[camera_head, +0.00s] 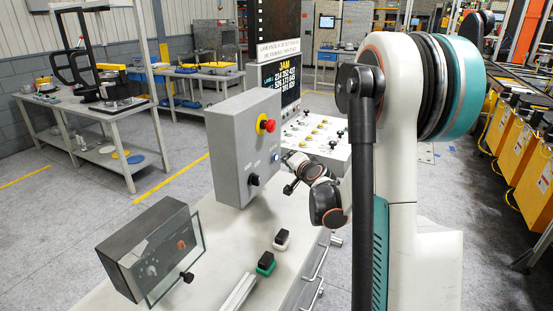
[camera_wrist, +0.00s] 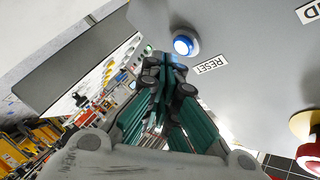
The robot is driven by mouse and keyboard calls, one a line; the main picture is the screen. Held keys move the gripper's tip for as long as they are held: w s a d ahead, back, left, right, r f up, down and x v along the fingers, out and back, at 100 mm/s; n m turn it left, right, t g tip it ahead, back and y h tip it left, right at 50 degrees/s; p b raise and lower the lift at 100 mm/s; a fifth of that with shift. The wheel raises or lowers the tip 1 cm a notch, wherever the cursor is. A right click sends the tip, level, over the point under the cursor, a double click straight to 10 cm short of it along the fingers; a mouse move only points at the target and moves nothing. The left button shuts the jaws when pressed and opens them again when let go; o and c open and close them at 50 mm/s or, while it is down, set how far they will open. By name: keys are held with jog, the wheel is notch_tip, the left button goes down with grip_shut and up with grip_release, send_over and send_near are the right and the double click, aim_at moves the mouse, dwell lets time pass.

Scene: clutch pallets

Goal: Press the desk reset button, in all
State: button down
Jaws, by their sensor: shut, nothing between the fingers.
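The reset button is a round blue button in a pale ring (camera_wrist: 185,44), with a RESET label (camera_wrist: 212,64) beside it. It sits on the face of a grey control box (camera_head: 231,166). In the head view the button shows as a small blue-white spot (camera_head: 275,158) low on the box's right side. My gripper (camera_wrist: 165,64) is shut and empty. In the wrist view its fingertips lie just beside the button's lower left edge. I cannot tell whether they touch it. In the head view my wrist is close to the box and the fingers are hard to make out.
A red emergency-stop knob on yellow (camera_head: 267,125) and a black knob (camera_head: 253,180) are on the same box. A sloped panel (camera_head: 318,137) with several knobs stands behind. A dark box with a clear cover (camera_head: 160,250) and two small switches (camera_head: 266,262) (camera_head: 281,239) are nearer.

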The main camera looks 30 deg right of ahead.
jog(key=shift+w, duration=0.1)
dwell(0.6)
jog(key=shift+w+a, duration=0.2)
jog(key=shift+w, duration=0.1)
jog(key=shift+w+a, duration=0.3)
jog(key=shift+w, duration=0.1)
dwell(0.8)
jog(key=shift+s+d, duration=0.1)
jog(key=shift+s, duration=0.05)
jog(key=shift+s+d+b, duration=0.3)
jog(key=shift+s+d, duration=0.05)
jog(key=shift+s, duration=0.3)
jog(key=shift+s+d, duration=0.45)
jog(key=shift+s, duration=0.25)
jog(key=shift+s+d, duration=0.4)
jog(key=shift+s, duration=0.35)
jog(key=shift+s+d, duration=0.45)
jog(key=shift+s, duration=0.25)
